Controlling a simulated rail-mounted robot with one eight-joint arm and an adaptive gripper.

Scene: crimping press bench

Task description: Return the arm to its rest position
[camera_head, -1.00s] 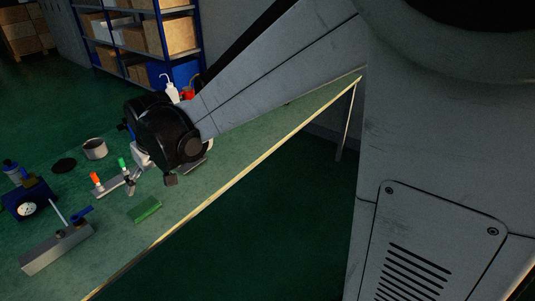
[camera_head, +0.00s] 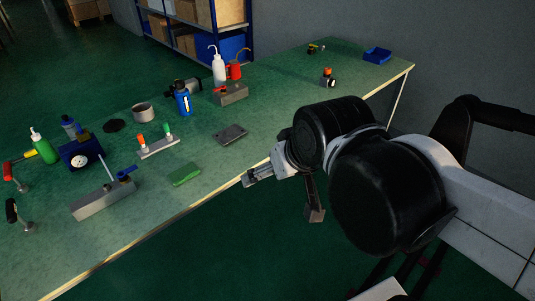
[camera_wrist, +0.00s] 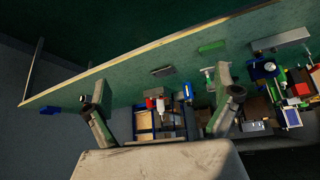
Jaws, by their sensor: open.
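My gripper (camera_head: 257,176) is in front of the bench's front edge in the head view, pointing left toward the bench. In the wrist view its two fingers (camera_wrist: 163,112) are spread apart, with nothing between them. It is open and holds nothing. My arm reaches in from the right side of the head view, clear of the bench top. The green bench (camera_head: 90,235) runs diagonally across the head view.
A grey plate (camera_head: 231,134) and a green block (camera_head: 185,174) lie near the front edge. A grey fixture (camera_head: 103,200), a blue gauge box (camera_head: 80,153), bottles such as the white one (camera_head: 219,70) and a blue tray (camera_head: 377,55) stand on the bench. Open floor (camera_head: 235,250) lies in front.

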